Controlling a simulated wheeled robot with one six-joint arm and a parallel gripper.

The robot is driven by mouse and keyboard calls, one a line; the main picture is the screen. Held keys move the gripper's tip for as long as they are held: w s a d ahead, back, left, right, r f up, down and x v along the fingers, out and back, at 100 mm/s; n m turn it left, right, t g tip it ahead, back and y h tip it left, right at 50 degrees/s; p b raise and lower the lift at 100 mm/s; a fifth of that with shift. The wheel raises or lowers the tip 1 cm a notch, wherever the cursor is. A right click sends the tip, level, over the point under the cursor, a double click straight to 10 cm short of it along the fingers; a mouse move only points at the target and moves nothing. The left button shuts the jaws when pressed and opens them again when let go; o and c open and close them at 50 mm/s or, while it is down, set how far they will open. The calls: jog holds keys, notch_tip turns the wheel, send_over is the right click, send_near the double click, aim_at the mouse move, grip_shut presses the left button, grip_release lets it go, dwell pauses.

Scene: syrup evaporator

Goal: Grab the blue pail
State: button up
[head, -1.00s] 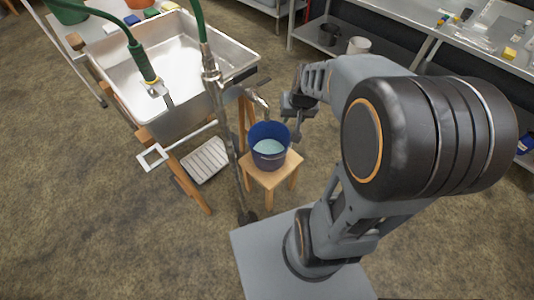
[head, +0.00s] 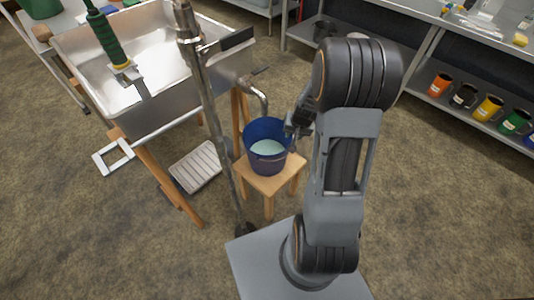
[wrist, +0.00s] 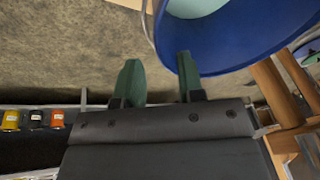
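The blue pail (head: 267,160) stands upright on a small wooden stool (head: 268,184), with pale liquid inside. My gripper (head: 296,124) is close to the pail's right side in the head view. In the wrist view its two green fingers (wrist: 160,72) are apart, with nothing clamped between them. The pail's blue wall (wrist: 245,45) fills the upper right there, near the right fingertip; I cannot tell whether they touch. A thin grey wire, seemingly the pail's handle (wrist: 147,22), shows just beyond the gap between the fingers.
A metal spout (head: 258,97) from the steel evaporator pan (head: 150,75) hangs over the pail's back. A grey pole (head: 212,110) stands left of the stool. A shelf with coloured mugs (head: 487,108) is at right. The carpet between is clear.

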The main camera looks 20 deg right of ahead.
jog(key=shift+b+x, duration=1.25)
jog(key=shift+x, duration=1.7)
jog(key=shift+s+a, duration=0.1)
jog(key=shift+s, duration=0.05)
grip_shut()
jog(key=shift+r, duration=0.1)
